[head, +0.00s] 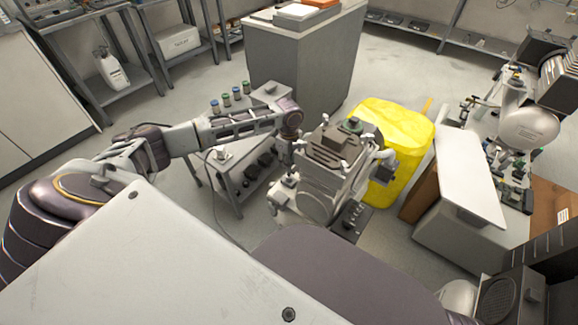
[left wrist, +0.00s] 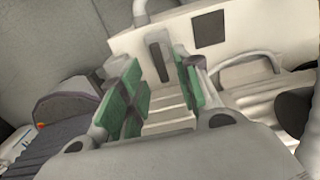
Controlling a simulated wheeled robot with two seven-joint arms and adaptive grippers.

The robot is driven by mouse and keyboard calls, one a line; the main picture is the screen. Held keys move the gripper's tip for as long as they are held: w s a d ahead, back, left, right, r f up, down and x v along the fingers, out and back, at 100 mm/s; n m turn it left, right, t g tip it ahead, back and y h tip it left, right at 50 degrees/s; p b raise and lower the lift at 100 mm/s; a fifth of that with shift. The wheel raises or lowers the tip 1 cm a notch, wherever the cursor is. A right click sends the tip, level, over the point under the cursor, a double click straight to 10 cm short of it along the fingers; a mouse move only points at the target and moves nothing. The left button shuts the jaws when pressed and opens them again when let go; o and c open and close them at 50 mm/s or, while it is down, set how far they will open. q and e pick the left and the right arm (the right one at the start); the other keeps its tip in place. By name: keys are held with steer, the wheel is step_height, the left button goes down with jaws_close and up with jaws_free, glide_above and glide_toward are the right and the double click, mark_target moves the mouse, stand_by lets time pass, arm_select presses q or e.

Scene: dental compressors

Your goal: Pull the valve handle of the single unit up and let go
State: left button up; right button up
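A grey compressor unit (head: 325,178), which I take for the single unit, stands on the floor in the middle of the head view. My left gripper (head: 290,168) points down at its left side, and its fingers are too small there to read. In the left wrist view my left gripper (left wrist: 160,88) has its two green-padded fingers apart. A short dark upright bar (left wrist: 160,58), possibly the valve handle, shows between and beyond the fingertips against a pale housing (left wrist: 240,50). I see no clear contact with it. My right gripper is not in view.
A low grey cart (head: 240,180) with small jars stands left of the unit. A yellow covered block (head: 400,140) is close behind it on the right. A white slanted panel (head: 468,175) and another machine (head: 528,128) stand farther right. A grey cabinet (head: 300,70) is behind.

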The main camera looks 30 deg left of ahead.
arm_select(q)
step_height(320, 180, up, 8)
steer(key=shift+r, duration=0.2)
stand_by(0.8)
